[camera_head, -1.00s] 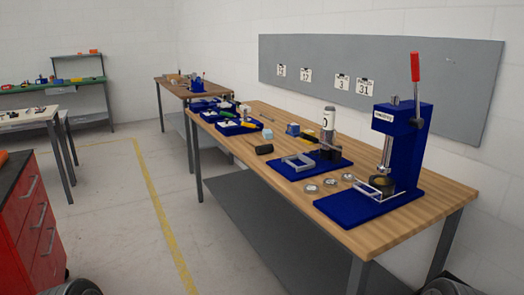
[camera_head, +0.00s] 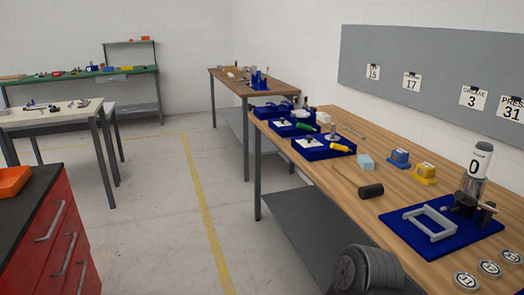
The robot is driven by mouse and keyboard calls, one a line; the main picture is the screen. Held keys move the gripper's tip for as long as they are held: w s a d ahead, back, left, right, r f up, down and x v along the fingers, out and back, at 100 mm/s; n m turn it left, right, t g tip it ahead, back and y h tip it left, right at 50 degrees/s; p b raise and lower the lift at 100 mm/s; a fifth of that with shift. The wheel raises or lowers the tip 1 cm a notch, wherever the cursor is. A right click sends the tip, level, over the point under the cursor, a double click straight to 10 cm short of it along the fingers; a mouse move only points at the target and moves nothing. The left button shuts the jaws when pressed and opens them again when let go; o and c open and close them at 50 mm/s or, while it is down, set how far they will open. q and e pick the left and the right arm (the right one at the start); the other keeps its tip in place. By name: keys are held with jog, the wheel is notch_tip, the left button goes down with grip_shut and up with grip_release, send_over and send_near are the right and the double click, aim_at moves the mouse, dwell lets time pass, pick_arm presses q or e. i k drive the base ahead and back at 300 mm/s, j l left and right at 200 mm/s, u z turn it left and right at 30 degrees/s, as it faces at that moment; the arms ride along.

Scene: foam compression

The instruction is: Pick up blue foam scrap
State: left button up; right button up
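A small pale blue block (camera_head: 366,162) lies on the wooden bench in the head view; it looks like the blue foam scrap, though I cannot be sure at this size. A darker blue block with a yellow part (camera_head: 400,158) sits just right of it. A yellow block (camera_head: 425,172) sits farther right. A dark grey rounded part at the bottom centre seems to be my own arm. Neither gripper shows, and no hand is near the blocks.
The wooden bench (camera_head: 340,170) runs along the right wall. A black cylinder (camera_head: 371,191) lies near its front edge. A blue base with a grey frame (camera_head: 437,220) and several round discs stand nearer. A red drawer cabinet (camera_head: 60,230) is at left. Open floor lies between.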

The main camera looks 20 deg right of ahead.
aim_at(365, 162)
jog(key=i+j+z, duration=0.1)
jog(key=i+z, duration=0.15)
jog(key=i, duration=0.25)
jog(key=i+j+z, duration=0.2)
jog(key=i, duration=0.3)
jog(key=i+j+z, duration=0.1)
jog(key=z, duration=0.35)
jog(key=i+j+z, duration=0.15)
jog(key=i+z, duration=0.15)
jog(key=z, duration=0.2)
jog(key=i+j+z, duration=0.15)
jog(key=z, duration=0.3)
jog(key=i+j+z, duration=0.1)
jog(key=j+z, duration=0.75)
jog(key=i+j+z, duration=0.1)
jog(key=j+z, duration=0.75)
jog(key=k+l, duration=0.05)
jog(key=l, duration=0.05)
